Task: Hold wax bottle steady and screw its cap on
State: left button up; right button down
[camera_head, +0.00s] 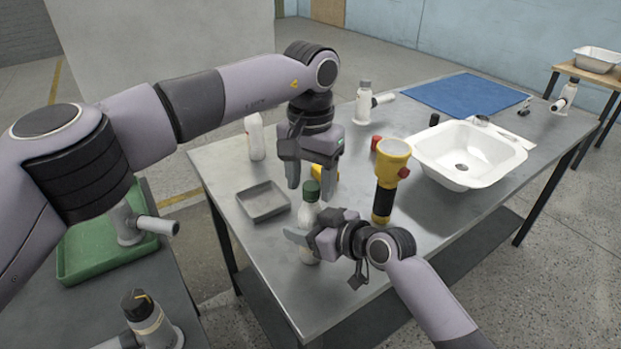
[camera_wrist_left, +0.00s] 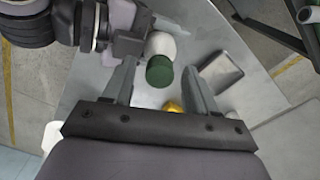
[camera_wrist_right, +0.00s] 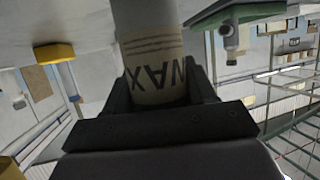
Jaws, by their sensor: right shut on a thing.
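The wax bottle (camera_head: 308,217) stands about upright near the front edge of the metal table, a pale bottle with a tan label reading WAX (camera_wrist_right: 152,70) in the right wrist view. Its green cap (camera_head: 312,191) sits at its top; how far it is threaded cannot be seen. In the left wrist view the cap (camera_wrist_left: 159,72) overlaps the bottle's white shoulder (camera_wrist_left: 160,45). My right gripper (camera_head: 300,238) is shut on the bottle's body from the side. My left gripper (camera_head: 310,192) points down from above, open, with its fingers on both sides of the cap and visible gaps to it.
A grey metal tray (camera_head: 263,213) lies left of the bottle. A yellow-and-black torch (camera_head: 392,160) stands to the right, beyond it a white basin (camera_head: 430,165). A white bottle (camera_head: 256,138) stands behind the tray. A yellow object (camera_head: 325,173) is partly hidden behind my left gripper.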

pick_arm(q)
jog(key=shift+r, duration=0.1)
jog(key=shift+r, duration=2.15)
jog(key=shift+c, duration=0.4)
